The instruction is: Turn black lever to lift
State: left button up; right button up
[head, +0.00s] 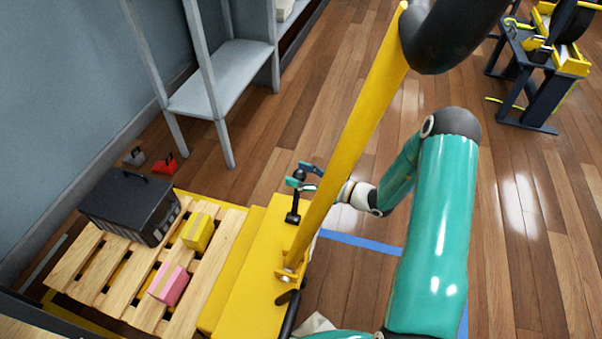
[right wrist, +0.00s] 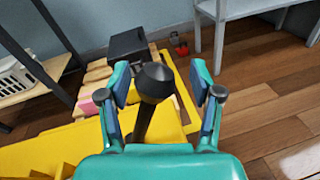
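The black lever (head: 293,207) stands up from the yellow body of the pallet jack (head: 262,255), beside the yellow handle pole (head: 352,130). My right gripper (head: 301,175) is at the lever's top, with one finger on each side of its round knob. In the right wrist view the black knob (right wrist: 155,82) sits between the two spread fingers, with visible gaps on both sides. The lever's lower shaft is partly hidden behind my gripper body there. My left gripper does not show.
A wooden pallet (head: 88,262) carries a black crate (head: 130,205), a yellow box (head: 198,232) and a pink box (head: 169,284). A grey shelf (head: 222,80) stands behind. The yellow pole rises close to my right arm. Wood floor at right is mostly clear.

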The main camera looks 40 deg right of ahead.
jog(key=shift+s, duration=0.1)
jog(key=v, duration=1.1)
jog(key=shift+s+d, duration=0.15)
jog(key=shift+s, duration=0.25)
